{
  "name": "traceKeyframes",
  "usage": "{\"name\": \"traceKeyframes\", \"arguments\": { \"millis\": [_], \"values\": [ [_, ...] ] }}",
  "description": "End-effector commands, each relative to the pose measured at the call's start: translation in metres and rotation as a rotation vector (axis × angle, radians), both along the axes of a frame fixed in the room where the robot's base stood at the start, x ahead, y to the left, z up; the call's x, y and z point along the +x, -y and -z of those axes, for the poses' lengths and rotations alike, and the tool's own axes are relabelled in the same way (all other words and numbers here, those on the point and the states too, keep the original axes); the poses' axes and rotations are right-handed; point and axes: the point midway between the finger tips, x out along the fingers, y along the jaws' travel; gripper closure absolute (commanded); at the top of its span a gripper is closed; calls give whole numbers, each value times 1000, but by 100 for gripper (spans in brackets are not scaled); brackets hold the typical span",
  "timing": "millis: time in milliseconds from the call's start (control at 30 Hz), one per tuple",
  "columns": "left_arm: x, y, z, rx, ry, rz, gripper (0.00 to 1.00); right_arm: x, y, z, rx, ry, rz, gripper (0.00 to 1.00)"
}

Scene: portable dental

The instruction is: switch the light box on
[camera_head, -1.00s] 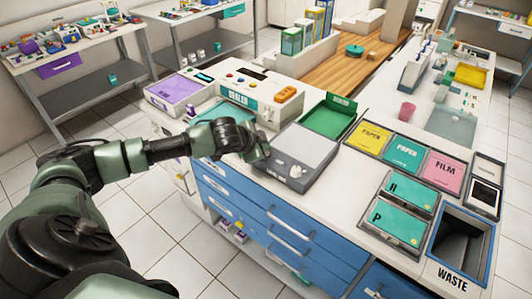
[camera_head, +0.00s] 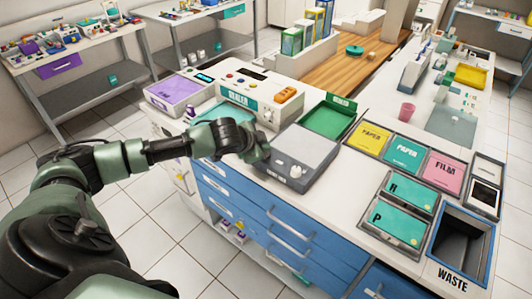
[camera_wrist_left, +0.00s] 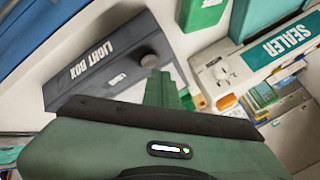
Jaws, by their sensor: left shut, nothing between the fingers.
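The light box (camera_head: 312,148) is a dark grey, flat unit on the white counter with a grey panel that looks unlit. A round knob (camera_head: 296,169) and a small light control sit on its front strip. In the left wrist view its "LIGHT BOX" label (camera_wrist_left: 90,58), the knob (camera_wrist_left: 149,61) and a small white switch (camera_wrist_left: 117,78) show. My left gripper (camera_head: 262,154) is at the left front corner of the box. In the wrist view its shut, empty fingers (camera_wrist_left: 161,89) appear close to the knob; contact cannot be told. My right gripper is not in view.
The sealer (camera_head: 245,97) stands left of the light box, and a green tray (camera_head: 326,119) lies behind it. Paper and film bins (camera_head: 402,153) and a waste opening (camera_head: 462,245) are to the right. Blue drawers (camera_head: 250,210) fill the counter front.

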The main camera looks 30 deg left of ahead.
Motion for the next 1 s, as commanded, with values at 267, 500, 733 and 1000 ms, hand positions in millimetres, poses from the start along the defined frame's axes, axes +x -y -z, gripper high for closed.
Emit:
{"name": "traceKeyframes", "arguments": {
  "millis": [267, 500, 733, 1000],
  "values": [
    [0, 0, 0, 0, 0, 0, 100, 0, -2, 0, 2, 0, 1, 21],
    [0, 0, 0, 0, 0, 0, 100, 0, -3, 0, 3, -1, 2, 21],
    [0, 0, 6, -2, -1, 0, 100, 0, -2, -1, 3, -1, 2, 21],
    [0, 0, 9, 0, 0, 0, 100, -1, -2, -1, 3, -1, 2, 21]
  ]
}}
